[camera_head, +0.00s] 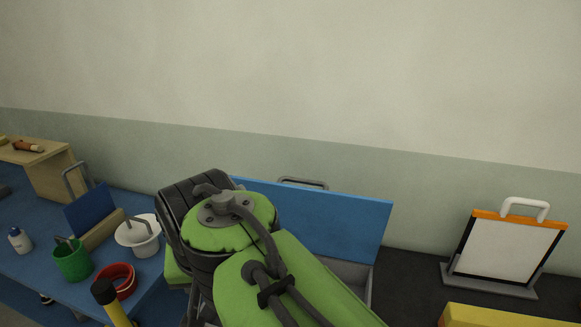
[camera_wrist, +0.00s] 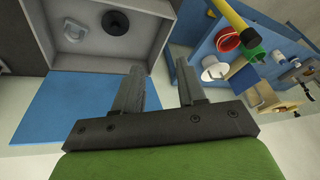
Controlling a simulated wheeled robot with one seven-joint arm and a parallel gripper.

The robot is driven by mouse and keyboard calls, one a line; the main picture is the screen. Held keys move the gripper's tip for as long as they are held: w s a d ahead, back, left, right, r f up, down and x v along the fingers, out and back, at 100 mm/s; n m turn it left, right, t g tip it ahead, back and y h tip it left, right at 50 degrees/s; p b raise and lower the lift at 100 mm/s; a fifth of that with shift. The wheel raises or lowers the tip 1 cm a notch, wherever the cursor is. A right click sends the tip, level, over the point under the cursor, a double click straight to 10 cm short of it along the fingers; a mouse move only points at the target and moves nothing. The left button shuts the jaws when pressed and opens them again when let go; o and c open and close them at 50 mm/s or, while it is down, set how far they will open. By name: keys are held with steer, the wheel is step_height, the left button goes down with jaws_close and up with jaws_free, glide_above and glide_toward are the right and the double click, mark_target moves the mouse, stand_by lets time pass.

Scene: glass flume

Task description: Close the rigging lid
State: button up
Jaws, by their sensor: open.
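The rigging lid (camera_head: 325,215) is a blue panel standing raised at the back of a grey box (camera_head: 352,270), with a grey handle (camera_head: 303,183) behind its top edge. My arm covers its lower left part and much of the box. In the wrist view the lid (camera_wrist: 70,106) shows below the open box (camera_wrist: 155,28), which holds a grey ring-shaped piece (camera_wrist: 75,30) and a black disc (camera_wrist: 115,22). My gripper (camera_wrist: 162,78) is open, nothing between its fingers, beside the box and lid. In the head view it is hidden behind my arm.
A framed white board (camera_head: 510,252) stands at right on the dark bench (camera_head: 405,285). A wall rises behind.

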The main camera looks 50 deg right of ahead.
steer(key=w+d+r+m+g+p, duration=0.1)
steer(key=w+d+r+m+p, duration=0.3)
steer(key=w+d+r+m, duration=0.25)
step_height(320, 180, up, 8)
steer(key=m+y+p, duration=0.2)
steer(key=m+p, duration=0.6)
steer(key=m, duration=0.5)
glide_above(305, 180)
steer(key=s+a, duration=0.1)
steer(key=a, duration=0.5)
steer(key=s+d+m+t+p, duration=0.1)
steer(key=s+d+m, duration=0.3)
steer(key=s+d, duration=0.3)
steer(key=x, duration=0.5)
steer(key=w+x, duration=0.1)
steer(key=x, duration=0.5)
steer(key=b+x, duration=0.1)
steer(key=x, duration=0.4)
steer(key=shift+w+a, duration=0.1)
steer(key=shift+w, duration=0.35)
steer(key=shift+f, duration=0.2)
steer(key=shift+c, duration=0.4)
